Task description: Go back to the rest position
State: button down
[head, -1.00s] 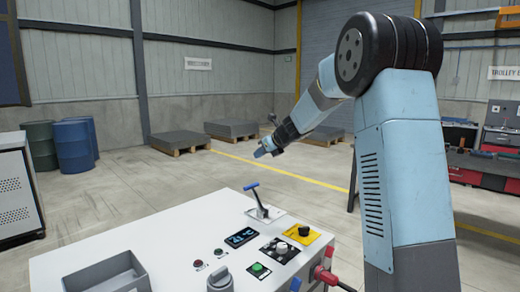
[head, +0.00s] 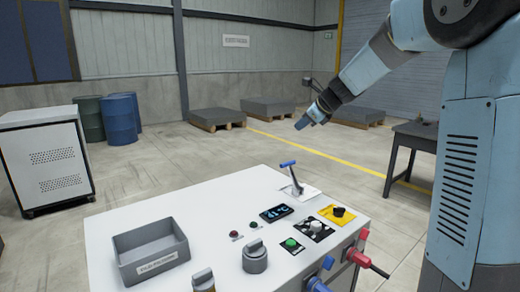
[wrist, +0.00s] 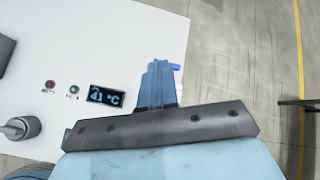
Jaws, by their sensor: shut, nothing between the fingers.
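My gripper (head: 303,124) is shut and empty. In the head view it hangs in the air above and beyond the far right part of the white control panel (head: 140,220). In the wrist view my gripper (wrist: 158,78) shows its fingers together over the panel's edge. A lever with a blue handle (head: 288,163) stands on the panel below it, apart from it. In the wrist view only the end of the blue handle (wrist: 175,67) shows; my gripper hides the rest.
The panel carries a grey bin (head: 150,250), a display (head: 276,212), a green button (head: 291,244) and several knobs. Red and blue plugs (head: 362,260) stick out at its front right. A dark table (head: 410,135) stands at the right.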

jog(key=s+d+f+n+h, duration=0.1)
jog(key=s+d+n+h, duration=0.1)
jog(key=s+n, duration=0.5)
jog(key=s+d+f+n+g+h, duration=0.1)
jog(key=s+n, duration=0.7)
jog(key=s, duration=1.2)
jog(key=s+d+f+n+g+h, duration=0.1)
jog(key=s+d+f+n+h, duration=0.1)
jog(key=s+n, duration=0.6)
jog(key=s+d+f, duration=0.1)
jog(key=s+d, duration=0.1)
jog(key=s, duration=0.4)
jog(key=shift+h, duration=0.4)
